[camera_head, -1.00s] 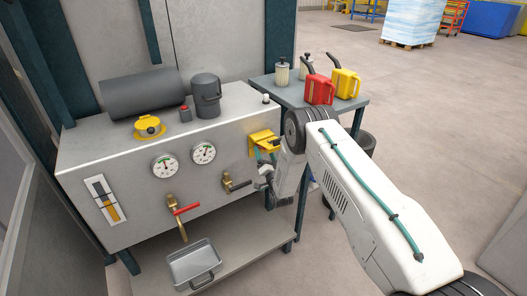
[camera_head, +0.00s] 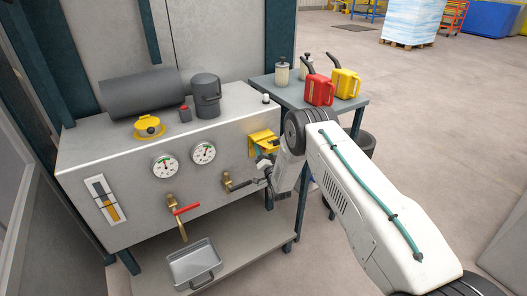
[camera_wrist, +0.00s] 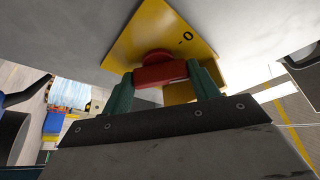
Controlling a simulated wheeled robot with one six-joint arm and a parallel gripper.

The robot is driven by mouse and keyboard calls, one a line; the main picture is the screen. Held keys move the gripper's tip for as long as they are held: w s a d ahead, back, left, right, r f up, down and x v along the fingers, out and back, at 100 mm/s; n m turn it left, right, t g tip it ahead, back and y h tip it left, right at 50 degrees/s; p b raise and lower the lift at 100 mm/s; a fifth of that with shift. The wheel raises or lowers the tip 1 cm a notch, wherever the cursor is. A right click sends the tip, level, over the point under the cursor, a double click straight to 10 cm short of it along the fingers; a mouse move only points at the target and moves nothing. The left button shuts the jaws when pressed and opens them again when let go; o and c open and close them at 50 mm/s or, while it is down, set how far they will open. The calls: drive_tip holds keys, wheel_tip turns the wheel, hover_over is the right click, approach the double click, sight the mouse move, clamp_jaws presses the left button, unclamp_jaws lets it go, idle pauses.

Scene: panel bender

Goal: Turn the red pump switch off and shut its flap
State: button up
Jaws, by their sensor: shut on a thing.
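The red pump switch (camera_wrist: 160,73) sits on a yellow plate (camera_wrist: 142,40) in the wrist view. A "0" and a small dash are printed on the plate, up and to the right of the switch. My gripper (camera_wrist: 162,84) has its green fingers at the two ends of the red handle, shut on it. A yellow piece (camera_wrist: 180,93), apparently the open flap, shows behind the right finger. In the head view the yellow switch housing (camera_head: 262,139) is at the panel's right end, its flap sticking out. My gripper and wrist hide the switch there.
Two gauges, a black-handled valve (camera_head: 238,185) and a red-handled valve (camera_head: 183,209) are on the panel left of my gripper. A side table (camera_head: 288,97) with red and yellow cans stands behind my arm. A metal tray (camera_head: 193,264) sits below.

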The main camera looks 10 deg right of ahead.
drive_tip(key=n+y, duration=0.1)
drive_tip(key=n, duration=0.1)
drive_tip(key=n+y, duration=0.1)
drive_tip(key=n, duration=0.2)
drive_tip(key=shift+d+f+y, duration=0.1)
drive_tip(key=shift+d+y, duration=0.05)
drive_tip(key=shift+y, duration=0.15)
drive_tip(key=shift+n+y, duration=1.4)
drive_tip(key=shift+n, duration=1.4)
drive_tip(key=o, duration=1)
